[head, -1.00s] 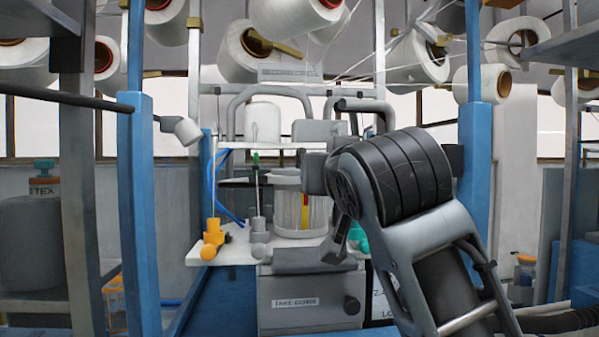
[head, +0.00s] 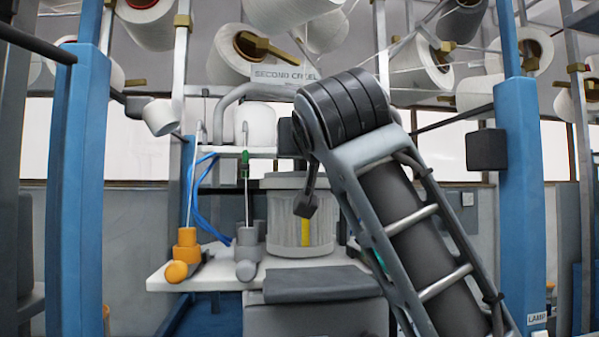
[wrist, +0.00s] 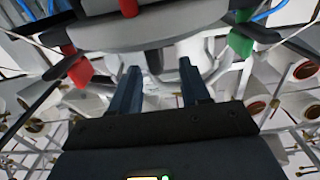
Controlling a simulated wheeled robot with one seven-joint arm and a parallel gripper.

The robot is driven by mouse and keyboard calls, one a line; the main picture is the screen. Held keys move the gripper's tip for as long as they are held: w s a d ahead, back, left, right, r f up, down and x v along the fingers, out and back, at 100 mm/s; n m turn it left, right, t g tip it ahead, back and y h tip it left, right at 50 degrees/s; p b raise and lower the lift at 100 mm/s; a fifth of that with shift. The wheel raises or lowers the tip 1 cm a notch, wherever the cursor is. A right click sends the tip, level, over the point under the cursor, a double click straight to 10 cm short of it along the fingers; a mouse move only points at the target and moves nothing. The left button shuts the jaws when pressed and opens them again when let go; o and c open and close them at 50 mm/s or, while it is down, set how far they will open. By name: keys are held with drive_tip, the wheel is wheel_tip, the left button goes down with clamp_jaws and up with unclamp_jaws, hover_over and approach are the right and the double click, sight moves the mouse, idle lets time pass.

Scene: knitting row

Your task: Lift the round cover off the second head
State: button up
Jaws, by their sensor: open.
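In the head view, a pale ribbed cylinder (head: 285,225) with a yellow strip stands on the white shelf, and I take it for the second head. A round grey cover (head: 284,182) sits on its top. The fingertips cannot be made out in the head view.
An orange fitting (head: 186,254) and a grey fitting (head: 248,252) with upright rods stand left of the cylinder. Blue posts (head: 78,190) and (head: 518,180) flank the workspace. A "SECOND CREEL" sign (head: 285,75) and yarn cones (head: 235,50) hang above.

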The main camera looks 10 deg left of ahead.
drive_tip(key=p+x, duration=0.1)
drive_tip(key=x, duration=0.3)
drive_tip(key=shift+w+d+r, duration=0.15)
drive_tip(key=shift+w, duration=0.1)
clamp_jaws()
